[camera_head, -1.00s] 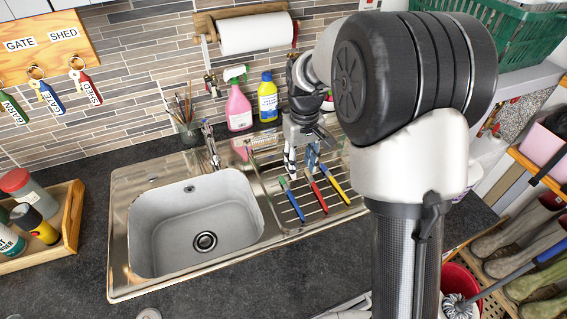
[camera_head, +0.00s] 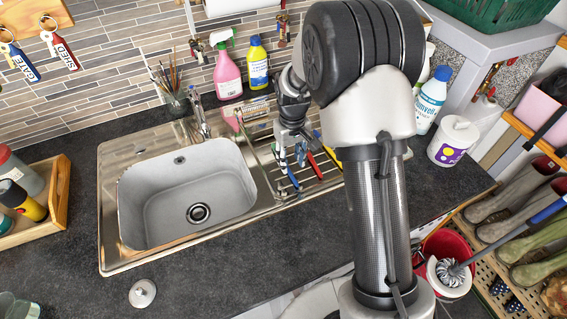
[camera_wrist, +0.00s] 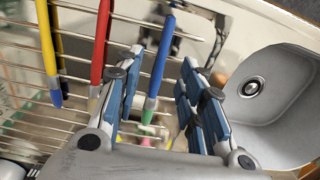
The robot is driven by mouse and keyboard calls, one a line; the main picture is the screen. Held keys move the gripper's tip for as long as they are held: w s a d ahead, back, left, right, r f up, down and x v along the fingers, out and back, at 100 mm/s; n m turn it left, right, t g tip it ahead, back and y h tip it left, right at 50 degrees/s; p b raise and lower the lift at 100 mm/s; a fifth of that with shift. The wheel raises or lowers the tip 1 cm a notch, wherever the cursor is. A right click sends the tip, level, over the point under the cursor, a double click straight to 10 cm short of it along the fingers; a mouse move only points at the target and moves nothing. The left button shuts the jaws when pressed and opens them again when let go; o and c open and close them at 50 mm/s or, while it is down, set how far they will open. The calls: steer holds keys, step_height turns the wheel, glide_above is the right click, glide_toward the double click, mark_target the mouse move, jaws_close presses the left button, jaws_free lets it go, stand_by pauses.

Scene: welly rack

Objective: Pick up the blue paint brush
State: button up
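The blue paint brush (camera_head: 292,179) lies on the ribbed drainer right of the sink basin, the leftmost of three coloured brushes. My gripper (camera_head: 291,150) is over the drainer at its upper part. In the wrist view the blue brush (camera_wrist: 160,65) runs between the two fingers of my gripper (camera_wrist: 160,95), with gaps showing on both sides. The gripper is open. The red brush (camera_wrist: 101,42) is just left of the left finger, and the yellow brush (camera_wrist: 50,40) is further left. My arm covers part of the drainer in the head view.
The sink basin (camera_head: 190,195) is left of the drainer. A pink spray bottle (camera_head: 228,72), a yellow bottle (camera_head: 258,62) and a pot of brushes (camera_head: 178,103) stand along the wall behind. A white tub (camera_head: 453,141) is at the counter's right.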

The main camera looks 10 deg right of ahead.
mark_target(289, 171)
step_height(289, 171, down, 5)
steer(key=shift+w+a+r+b, duration=0.15)
steer(key=shift+b, duration=0.55)
steer(key=shift+r, duration=0.1)
steer(key=shift+c, duration=0.3)
jaws_close()
